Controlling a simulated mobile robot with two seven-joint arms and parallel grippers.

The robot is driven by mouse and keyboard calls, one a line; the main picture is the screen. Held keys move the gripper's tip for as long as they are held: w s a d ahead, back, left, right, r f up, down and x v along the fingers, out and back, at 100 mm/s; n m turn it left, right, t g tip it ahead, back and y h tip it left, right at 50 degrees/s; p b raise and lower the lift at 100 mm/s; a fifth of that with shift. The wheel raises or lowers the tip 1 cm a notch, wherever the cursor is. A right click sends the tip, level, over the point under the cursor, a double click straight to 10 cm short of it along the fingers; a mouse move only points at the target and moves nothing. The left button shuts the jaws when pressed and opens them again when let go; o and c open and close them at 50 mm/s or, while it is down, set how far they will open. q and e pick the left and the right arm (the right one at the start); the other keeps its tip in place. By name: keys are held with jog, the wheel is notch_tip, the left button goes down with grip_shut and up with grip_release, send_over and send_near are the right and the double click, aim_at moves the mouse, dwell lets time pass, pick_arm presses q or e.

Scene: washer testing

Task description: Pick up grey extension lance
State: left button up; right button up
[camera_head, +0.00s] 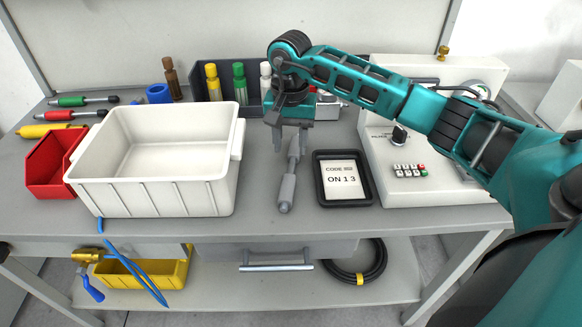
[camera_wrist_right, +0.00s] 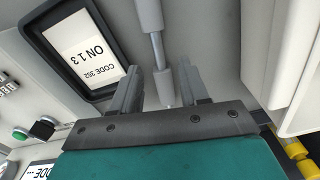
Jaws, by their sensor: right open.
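The grey extension lance (camera_head: 287,183) lies on the table between the white bin and the black-framed code sign, its thick end toward the front edge. My right gripper (camera_head: 288,138) is over the lance's far end, pointing down, open and empty. In the right wrist view the lance (camera_wrist_right: 157,50) runs down toward the gap between the two open fingers (camera_wrist_right: 155,95). My left gripper is not in view.
A large white bin (camera_head: 160,195) stands left of the lance. The black-framed code sign (camera_head: 372,190) lies to the right, beside a white test unit (camera_head: 450,190). Coloured bottles (camera_head: 239,82) stand in a dark rack behind. A red bin (camera_head: 45,175) is at far left.

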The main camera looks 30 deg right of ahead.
aim_at(292, 166)
jog(key=shift+s+f, duration=0.15)
jog(key=shift+f, duration=2.9)
jog(key=shift+c, duration=0.2)
jog(key=shift+d, duration=0.1)
grip_shut()
